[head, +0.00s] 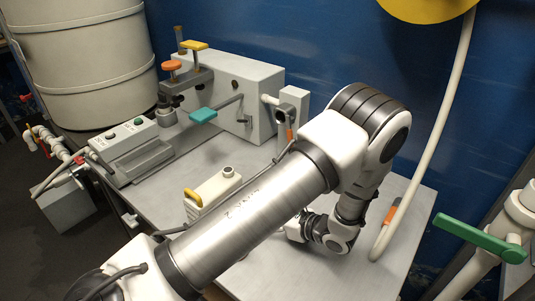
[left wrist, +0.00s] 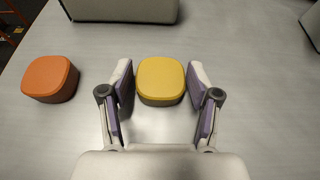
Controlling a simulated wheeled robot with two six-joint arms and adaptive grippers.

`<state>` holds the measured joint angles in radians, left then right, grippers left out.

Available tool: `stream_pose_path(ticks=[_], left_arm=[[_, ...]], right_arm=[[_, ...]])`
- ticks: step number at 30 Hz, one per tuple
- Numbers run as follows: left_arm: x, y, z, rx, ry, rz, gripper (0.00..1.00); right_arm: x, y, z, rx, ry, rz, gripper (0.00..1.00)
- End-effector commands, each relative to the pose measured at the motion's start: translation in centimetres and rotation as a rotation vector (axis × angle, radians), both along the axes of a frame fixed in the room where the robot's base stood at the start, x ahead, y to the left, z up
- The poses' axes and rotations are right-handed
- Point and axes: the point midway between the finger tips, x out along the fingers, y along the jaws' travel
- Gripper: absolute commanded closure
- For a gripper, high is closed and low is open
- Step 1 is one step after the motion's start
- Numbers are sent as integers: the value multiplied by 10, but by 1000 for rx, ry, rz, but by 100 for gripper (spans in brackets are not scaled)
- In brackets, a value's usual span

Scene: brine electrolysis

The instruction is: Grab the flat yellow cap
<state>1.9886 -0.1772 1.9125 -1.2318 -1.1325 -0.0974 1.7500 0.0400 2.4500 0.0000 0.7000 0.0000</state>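The flat yellow cap (left wrist: 160,81) is a rounded square block lying on the grey table. In the left wrist view it lies between the two purple-padded fingers of my left gripper (left wrist: 160,72). The gripper is open, with a narrow gap showing on each side of the cap. In the head view my left arm crosses the table; the cap and the fingertips cannot be made out there. My right gripper is in neither view.
An orange cap (left wrist: 50,78) lies left of the yellow one. A grey machine (head: 235,85) with knobs and a teal lever (head: 203,115) stands at the back. A white block with a yellow handle (head: 193,197) stands near my arm. A green lever (head: 480,238) is at right.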

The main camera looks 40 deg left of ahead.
Motion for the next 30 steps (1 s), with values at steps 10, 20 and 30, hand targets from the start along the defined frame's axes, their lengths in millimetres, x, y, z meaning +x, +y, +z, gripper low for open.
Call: stream_pose_path(ticks=[10,20,30], left_arm=[[0,0,-1,-1,0,0,70],[1,0,50,0,-5,0,70],[-27,-1,90,-3,4,125,70]], right_arm=[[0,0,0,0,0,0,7],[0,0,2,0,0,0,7],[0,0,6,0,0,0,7]])
